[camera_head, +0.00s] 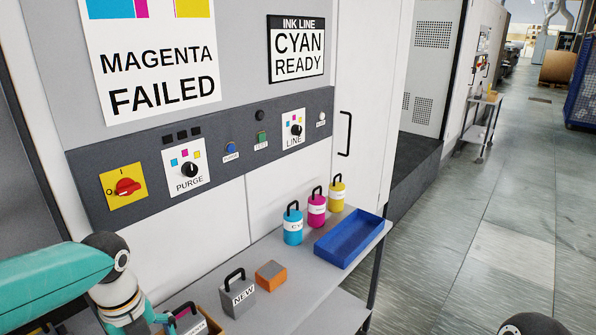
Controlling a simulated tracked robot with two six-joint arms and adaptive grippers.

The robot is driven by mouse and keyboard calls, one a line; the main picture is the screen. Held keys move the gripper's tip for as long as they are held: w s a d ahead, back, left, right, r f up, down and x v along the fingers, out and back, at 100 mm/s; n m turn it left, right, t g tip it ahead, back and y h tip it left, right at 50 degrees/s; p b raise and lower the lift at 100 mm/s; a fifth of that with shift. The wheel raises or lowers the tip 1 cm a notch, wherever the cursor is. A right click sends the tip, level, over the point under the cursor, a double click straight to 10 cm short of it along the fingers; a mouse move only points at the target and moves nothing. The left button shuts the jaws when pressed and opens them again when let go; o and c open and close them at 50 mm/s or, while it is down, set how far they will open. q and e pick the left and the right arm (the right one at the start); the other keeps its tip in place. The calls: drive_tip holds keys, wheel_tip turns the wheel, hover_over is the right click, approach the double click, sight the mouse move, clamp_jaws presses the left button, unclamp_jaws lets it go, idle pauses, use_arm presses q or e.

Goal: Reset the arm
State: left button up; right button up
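My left arm comes in from the left, with a teal link and a white and dark wrist joint. A dark rounded part, probably of my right arm, shows at the bottom right edge. My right gripper is not in view.
A grey shelf (300,300) holds cyan (293,227), magenta (316,211) and yellow (337,196) bottles, a blue tray (348,238), a grey "NEW" block (237,298) and an orange-grey block (271,276). Behind is a control panel (225,150).

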use_arm(q)
drive_tip(key=s+d+f+n+g+h, duration=0.1)
drive_tip(key=s+d+f+n, duration=0.45)
drive_tip(key=f, duration=0.55)
drive_tip(key=s+d+f+n+g+h, duration=0.1)
drive_tip(key=s+d+f+n+h, duration=0.1)
drive_tip(key=s+d+f+n, duration=0.6)
drive_tip(key=s+d+f+n+g+h, duration=0.15)
drive_tip(key=s+f+n, duration=0.4)
drive_tip(key=f, duration=0.75)
drive_tip(key=w+n+t, duration=0.4)
drive_tip(key=w+n, duration=0.2)
drive_tip(key=n, duration=0.3)
drive_tip(key=shift+d+f+y, duration=0.1)
drive_tip(key=shift+f+y, duration=0.05)
drive_tip(key=shift+y, duration=0.1)
drive_tip(key=shift+c, duration=0.2)
